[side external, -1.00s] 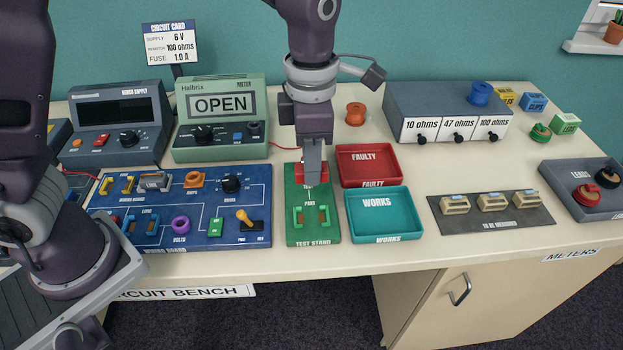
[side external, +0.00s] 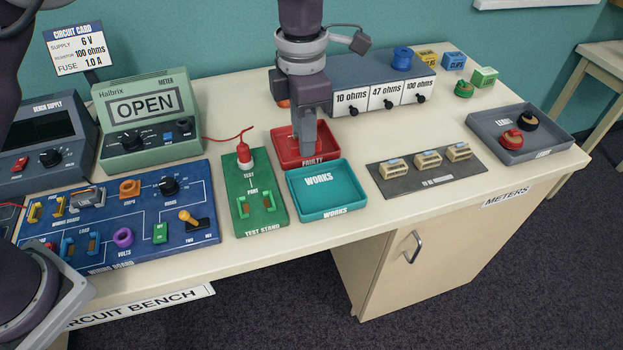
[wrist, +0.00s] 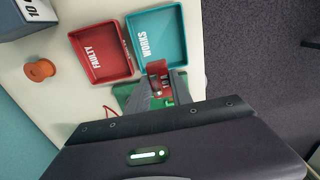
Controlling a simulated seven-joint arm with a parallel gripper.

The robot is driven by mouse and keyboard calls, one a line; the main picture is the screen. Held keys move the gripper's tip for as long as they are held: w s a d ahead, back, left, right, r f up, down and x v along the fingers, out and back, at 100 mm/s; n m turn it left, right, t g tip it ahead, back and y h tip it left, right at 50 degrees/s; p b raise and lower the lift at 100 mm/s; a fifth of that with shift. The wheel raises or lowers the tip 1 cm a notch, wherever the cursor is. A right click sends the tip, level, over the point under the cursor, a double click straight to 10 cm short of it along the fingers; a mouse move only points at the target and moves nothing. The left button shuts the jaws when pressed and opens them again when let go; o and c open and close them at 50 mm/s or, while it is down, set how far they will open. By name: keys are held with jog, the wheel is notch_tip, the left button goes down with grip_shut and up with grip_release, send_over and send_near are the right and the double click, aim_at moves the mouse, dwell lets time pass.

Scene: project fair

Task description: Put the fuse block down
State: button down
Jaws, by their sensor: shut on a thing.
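My gripper (side external: 304,148) points down and hangs over the trays. In the side view its tips are in line with the red FAULTY tray (side external: 281,143); in the wrist view they show by the near end of the teal WORKS tray (wrist: 158,38). The jaws are shut on a small red block, the fuse block (wrist: 157,68), with a dark marked band. In the side view the block blends with the red tray, so its height is hard to judge. The green test stand (side external: 270,214) stands left of the trays; a red plug (side external: 244,155) sits at its far end.
The blue wiring board (side external: 140,215) and the meter (side external: 150,118) reading OPEN are at left. A red wire runs from plug to meter. A dark mat (side external: 390,187) with three beige parts lies at right. Drawers (side external: 383,90) stand behind. Bare bench lies between mat and drawers.

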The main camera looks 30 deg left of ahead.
aim_at(325, 192)
jog(key=d+f, duration=0.1)
jog(key=f, duration=0.3)
jog(key=w+d+f, duration=0.1)
jog(key=f, duration=0.3)
jog(key=w+d+f, duration=0.1)
jog(key=f, duration=0.3)
jog(key=shift+w+d, duration=0.15)
jog(key=shift+f, duration=0.1)
jog(key=c, duration=1.1)
grip_release()
jog(key=shift+c, duration=0.2)
